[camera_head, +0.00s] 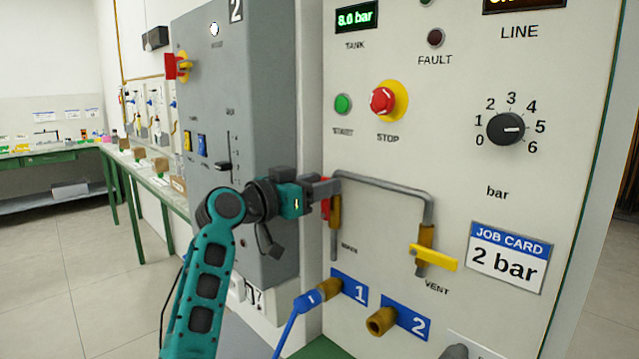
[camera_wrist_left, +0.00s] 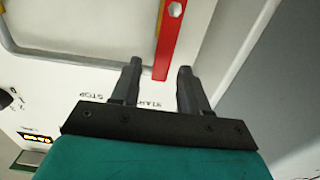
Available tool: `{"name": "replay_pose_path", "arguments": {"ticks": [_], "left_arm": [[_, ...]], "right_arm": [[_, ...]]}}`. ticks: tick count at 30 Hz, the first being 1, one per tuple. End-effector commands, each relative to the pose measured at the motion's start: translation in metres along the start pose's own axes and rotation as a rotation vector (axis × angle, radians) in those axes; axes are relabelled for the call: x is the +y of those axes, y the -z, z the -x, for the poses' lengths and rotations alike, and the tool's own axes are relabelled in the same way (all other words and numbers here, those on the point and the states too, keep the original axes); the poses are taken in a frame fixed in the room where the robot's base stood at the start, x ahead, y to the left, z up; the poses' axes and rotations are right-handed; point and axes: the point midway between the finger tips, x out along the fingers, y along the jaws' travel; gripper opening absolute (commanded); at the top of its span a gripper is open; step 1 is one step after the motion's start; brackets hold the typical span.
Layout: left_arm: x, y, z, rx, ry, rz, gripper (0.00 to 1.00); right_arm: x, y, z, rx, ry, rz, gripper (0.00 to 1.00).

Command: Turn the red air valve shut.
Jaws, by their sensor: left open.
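The red air valve lever (camera_head: 325,207) is on the pale panel, at the left end of a bent grey pipe (camera_head: 385,183). In the head view my gripper partly hides it; its brass body (camera_head: 336,215) shows beside it. In the left wrist view the red lever (camera_wrist_left: 172,38) is long and straight, with its end between the two fingertips in the picture. My left gripper (camera_head: 328,187) is open at the lever; it also shows in the left wrist view (camera_wrist_left: 160,68). I cannot tell whether the fingers touch the lever. My right gripper is not in view.
A yellow vent lever (camera_head: 434,258) sits at the pipe's right end. Above are a red stop button (camera_head: 383,100), a green start button (camera_head: 342,104) and a black dial (camera_head: 508,128). A blue hose plug (camera_head: 310,300) is in port 1. A grey cabinet (camera_head: 240,120) stands left.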

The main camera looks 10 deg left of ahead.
Motion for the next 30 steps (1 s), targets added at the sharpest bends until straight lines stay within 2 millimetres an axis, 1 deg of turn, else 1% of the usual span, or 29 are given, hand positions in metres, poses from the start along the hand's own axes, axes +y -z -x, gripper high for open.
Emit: {"name": "replay_pose_path", "arguments": {"ticks": [3,11,25,30], "left_arm": [[0.0006,-0.0003,-0.0046,-0.001,-0.001,0.001,0.45],[0.0003,-0.0004,-0.0050,-0.001,0.000,0.000,0.45],[0.0002,-0.0006,-0.0047,-0.001,0.000,0.001,0.00],[0.0002,-0.0007,-0.0047,-0.001,0.000,0.001,0.00]], "right_arm": [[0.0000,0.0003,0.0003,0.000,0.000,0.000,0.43],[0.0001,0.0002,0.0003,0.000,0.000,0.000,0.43],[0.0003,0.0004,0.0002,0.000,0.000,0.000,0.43],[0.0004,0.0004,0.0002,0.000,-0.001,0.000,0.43]]}}
